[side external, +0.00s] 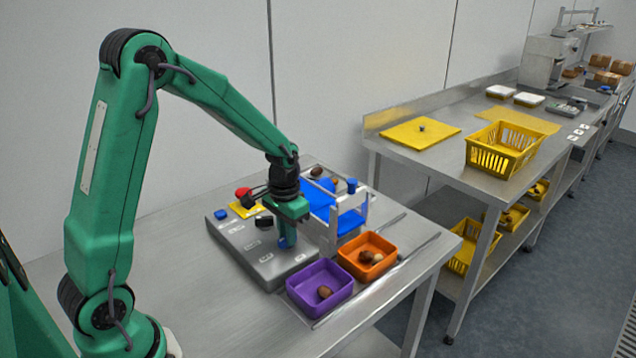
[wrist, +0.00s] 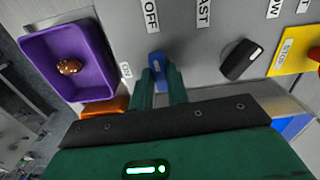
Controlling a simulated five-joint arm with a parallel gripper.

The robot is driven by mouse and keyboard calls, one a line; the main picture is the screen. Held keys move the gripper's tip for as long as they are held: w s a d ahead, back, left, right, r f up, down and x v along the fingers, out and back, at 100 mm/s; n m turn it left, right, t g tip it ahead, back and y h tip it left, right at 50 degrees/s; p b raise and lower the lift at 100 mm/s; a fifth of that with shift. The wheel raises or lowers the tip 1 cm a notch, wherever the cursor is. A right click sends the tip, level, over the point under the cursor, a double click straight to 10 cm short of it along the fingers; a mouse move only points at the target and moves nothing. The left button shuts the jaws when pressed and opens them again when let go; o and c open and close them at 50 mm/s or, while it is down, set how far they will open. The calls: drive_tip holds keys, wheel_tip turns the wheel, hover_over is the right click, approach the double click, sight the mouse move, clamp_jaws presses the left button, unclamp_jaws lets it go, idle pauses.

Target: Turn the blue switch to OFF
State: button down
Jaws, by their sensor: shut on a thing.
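The blue switch (wrist: 156,62) is on the grey control panel (wrist: 190,65). In the wrist view it sits between my two fingertips, and the fingers cover part of it. The OFF label (wrist: 151,14) is just above the switch there, and the ON label (wrist: 126,70) is to its left. The visible end of the switch points up the picture, roughly towards OFF; its exact setting is hard to tell. My gripper (wrist: 157,84) is shut on the switch. In the side external view my gripper (side external: 286,234) reaches down to the blue switch (side external: 283,243) near the panel's front right.
A black knob (wrist: 241,60) and a yellow STOP plate (wrist: 296,52) are to the right. A purple tray (side external: 309,305) and an orange tray (side external: 350,270) with dates stand close to the panel. A blue-and-metal stand (side external: 328,235) is behind my gripper.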

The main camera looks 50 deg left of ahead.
drive_tip(key=shift+m, duration=0.4)
drive_tip(key=c, duration=1.4)
unclamp_jaws()
drive_tip(key=shift+o, duration=0.2)
drive_tip(key=shift+r, duration=0.15)
wheel_tip(320, 180, up, 7)
drive_tip(key=shift+r, duration=0.3)
